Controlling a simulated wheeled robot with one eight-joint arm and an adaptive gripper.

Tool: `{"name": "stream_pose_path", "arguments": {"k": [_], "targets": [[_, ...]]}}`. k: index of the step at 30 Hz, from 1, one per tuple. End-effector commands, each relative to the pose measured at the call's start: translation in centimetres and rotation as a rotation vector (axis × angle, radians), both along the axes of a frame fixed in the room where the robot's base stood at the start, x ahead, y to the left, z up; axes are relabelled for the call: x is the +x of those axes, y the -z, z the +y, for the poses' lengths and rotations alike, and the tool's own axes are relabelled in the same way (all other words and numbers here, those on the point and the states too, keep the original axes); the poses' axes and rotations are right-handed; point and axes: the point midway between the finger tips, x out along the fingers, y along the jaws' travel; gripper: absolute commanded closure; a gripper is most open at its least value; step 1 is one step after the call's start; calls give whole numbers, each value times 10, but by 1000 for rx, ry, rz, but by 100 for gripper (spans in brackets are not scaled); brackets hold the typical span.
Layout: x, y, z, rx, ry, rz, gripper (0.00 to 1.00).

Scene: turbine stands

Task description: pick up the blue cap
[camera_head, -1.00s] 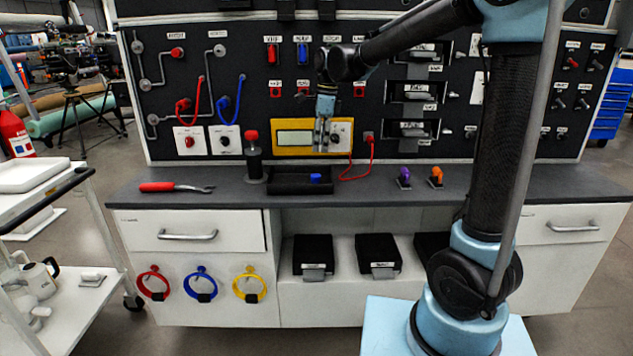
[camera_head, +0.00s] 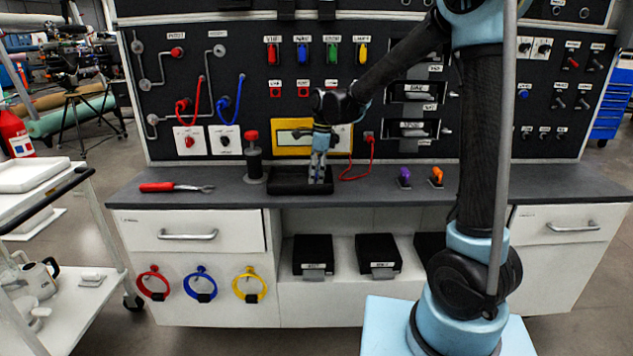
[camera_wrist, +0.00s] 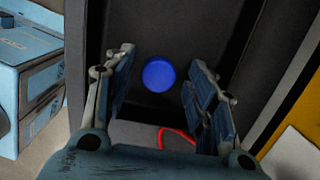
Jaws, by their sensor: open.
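The blue cap (camera_wrist: 159,74) shows in the wrist view as a round blue disc lying in a black tray (camera_wrist: 210,22). It lies between my open fingers and a little beyond their tips in the picture, with a gap on both sides. In the head view my gripper (camera_head: 317,180) points down into the black tray (camera_head: 285,183) on the bench, and it hides the cap there. My gripper also shows in the wrist view (camera_wrist: 160,80), open and empty.
A yellow meter (camera_head: 291,150) stands behind the tray, with a red cable (camera_head: 362,172) to its right. A black post with a red top (camera_head: 253,160) stands left of the tray. Purple (camera_head: 404,176) and orange (camera_head: 437,175) pieces stand to the right.

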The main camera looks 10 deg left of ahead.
Motion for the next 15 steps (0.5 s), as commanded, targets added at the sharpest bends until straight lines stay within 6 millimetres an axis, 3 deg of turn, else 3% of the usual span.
{"name": "stream_pose_path", "arguments": {"k": [10, 15], "targets": [[0, 7, 1, 0, 0, 0, 49], [0, 6, 1, 0, 0, 0, 84]]}}
